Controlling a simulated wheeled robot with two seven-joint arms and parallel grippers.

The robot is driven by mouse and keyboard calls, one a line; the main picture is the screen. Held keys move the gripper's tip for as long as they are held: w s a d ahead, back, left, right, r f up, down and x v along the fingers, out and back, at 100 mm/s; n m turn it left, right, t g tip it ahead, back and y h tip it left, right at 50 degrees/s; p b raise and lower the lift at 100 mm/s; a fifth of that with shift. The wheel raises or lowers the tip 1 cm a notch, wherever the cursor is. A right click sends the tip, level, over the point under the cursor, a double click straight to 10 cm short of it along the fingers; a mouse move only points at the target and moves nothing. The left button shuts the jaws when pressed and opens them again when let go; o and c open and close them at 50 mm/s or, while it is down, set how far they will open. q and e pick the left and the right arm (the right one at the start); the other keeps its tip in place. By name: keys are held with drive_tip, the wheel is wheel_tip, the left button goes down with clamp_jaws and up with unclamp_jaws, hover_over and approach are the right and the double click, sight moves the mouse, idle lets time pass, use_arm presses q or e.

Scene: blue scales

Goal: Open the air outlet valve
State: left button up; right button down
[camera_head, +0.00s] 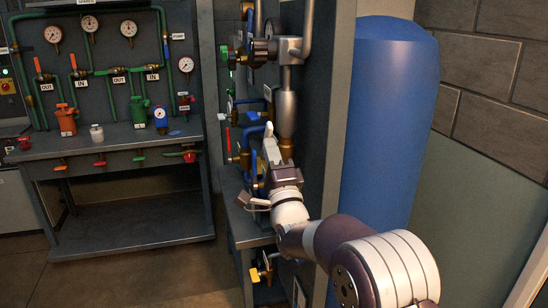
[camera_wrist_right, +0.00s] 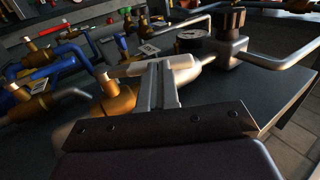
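Several brass valves on blue pipes stand along the side panel, and I cannot tell which is the air outlet valve. In the right wrist view, a brass valve body (camera_wrist_right: 118,98) lies just left of my fingers, with another brass valve (camera_wrist_right: 36,106) further left. A red handle (camera_wrist_right: 36,77) lies beyond them. My right gripper (camera_head: 268,146) reaches in front of the panel near the blue pipes. Its fingers (camera_wrist_right: 160,84) look shut together, with nothing visible between them; contact with the valve is unclear. My left gripper is not in view.
A silver cylinder (camera_head: 286,112) with a dark-knobbed valve (camera_head: 262,52) is close above my gripper. A large blue tank (camera_head: 385,120) stands to the right. A yellow handle (camera_head: 255,275) is low on the stand. A bench (camera_head: 110,145) with gauges and green pipes is at left.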

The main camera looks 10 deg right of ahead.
sight(269, 136)
drive_tip(key=w+r+g+p, duration=0.1)
drive_tip(key=p, duration=0.1)
drive_tip(key=r+g+p, duration=0.1)
drive_tip(key=g+p, duration=0.1)
drive_tip(key=shift+w+r+p, duration=0.3)
drive_tip(key=shift+w+r, duration=0.05)
drive_tip(key=shift+r, duration=0.05)
drive_tip(key=shift+w+g+p, duration=0.2)
drive_tip(key=shift+g+p, duration=0.1)
drive_tip(key=shift+g, duration=0.2)
drive_tip(key=shift+w+g, duration=0.4)
drive_tip(key=shift+g, duration=0.1)
drive_tip(key=shift+w+r+p, duration=0.15)
drive_tip(key=shift+w+p, duration=0.15)
drive_tip(key=shift+w, duration=0.05)
drive_tip(key=shift+r, duration=0.15)
